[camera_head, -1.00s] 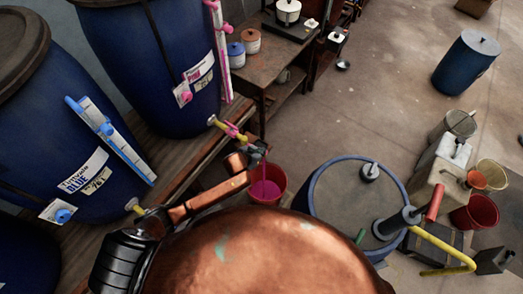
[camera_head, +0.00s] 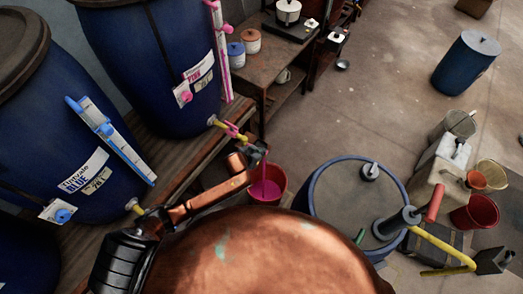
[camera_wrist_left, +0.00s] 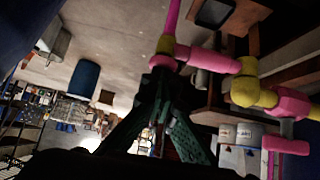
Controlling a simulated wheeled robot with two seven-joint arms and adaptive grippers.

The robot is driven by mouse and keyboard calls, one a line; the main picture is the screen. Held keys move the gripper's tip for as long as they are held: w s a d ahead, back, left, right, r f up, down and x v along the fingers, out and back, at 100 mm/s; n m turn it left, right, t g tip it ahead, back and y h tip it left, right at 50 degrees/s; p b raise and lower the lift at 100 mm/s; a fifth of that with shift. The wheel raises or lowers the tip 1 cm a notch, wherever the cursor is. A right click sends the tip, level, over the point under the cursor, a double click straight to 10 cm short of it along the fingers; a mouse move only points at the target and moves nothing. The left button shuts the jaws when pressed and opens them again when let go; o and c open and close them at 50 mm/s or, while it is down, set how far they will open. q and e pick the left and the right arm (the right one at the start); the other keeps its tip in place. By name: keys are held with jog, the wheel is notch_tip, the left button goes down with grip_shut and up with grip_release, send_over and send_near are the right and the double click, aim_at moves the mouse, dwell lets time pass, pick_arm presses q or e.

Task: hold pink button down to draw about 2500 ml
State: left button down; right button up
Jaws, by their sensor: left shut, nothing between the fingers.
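The pink-labelled blue vat (camera_head: 155,60) stands at the upper left. A pink button (camera_head: 183,96) shows beside its label. Its yellow and pink tap (camera_head: 232,131) sticks out low on its right side. My left gripper (camera_head: 252,149) is shut and empty at the tap's end. In the left wrist view its dark green fingertips (camera_wrist_left: 162,68) meet at the pink and yellow tap parts (camera_wrist_left: 205,58); I cannot tell if they touch. A pink stream (camera_head: 264,168) falls into a red bucket (camera_head: 280,176) holding pink liquid. My right gripper is not in view.
A blue-labelled vat (camera_head: 50,130) with a blue sight gauge (camera_head: 110,138) stands at the left. A large round blue-rimmed drum (camera_head: 330,180) is right of the bucket. A wooden bench (camera_head: 270,65) is behind. Open floor (camera_head: 400,110) lies at the upper right.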

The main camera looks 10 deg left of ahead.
pick_arm(q)
jog(key=shift+s+a+f, duration=0.15)
jog(key=shift+s+f, duration=0.1)
jog(key=shift+f, duration=0.2)
jog(key=shift+s+a+f, duration=0.15)
jog(key=shift+s+f, duration=0.1)
jog(key=shift+f, duration=0.2)
jog(key=s+a+r+p, duration=0.2)
jog(key=s+r+p, duration=0.3)
jog(key=r, duration=0.7)
jog(key=shift+s+r, duration=0.3)
jog(key=shift+r, duration=0.1)
